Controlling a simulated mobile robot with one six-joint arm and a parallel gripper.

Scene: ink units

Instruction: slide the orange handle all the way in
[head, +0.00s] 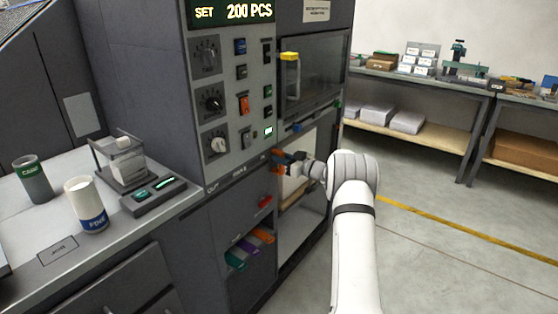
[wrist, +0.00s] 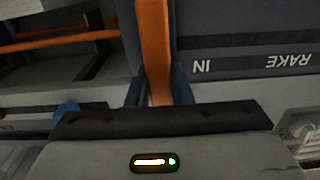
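The orange handle (head: 277,153) sticks out of the front of the grey machine, by the right end of the panel strip marked OUT and RAKE. My gripper (head: 283,160) is at it, reaching in from the right. In the wrist view the handle (wrist: 154,45) runs down between my two dark blue fingers (wrist: 159,92). The fingers lie close against both its sides, so my gripper looks shut on it. The word IN shows upside down just right of the handle in that view. The handle's lower end is hidden by the gripper body.
A red knob (head: 265,202) sits on the machine below the strip. A windowed compartment (head: 310,75) holds a yellow-capped container. A side counter at left carries a green can (head: 33,180) and a white cup (head: 86,205). Open floor (head: 440,240) lies to the right, before the benches.

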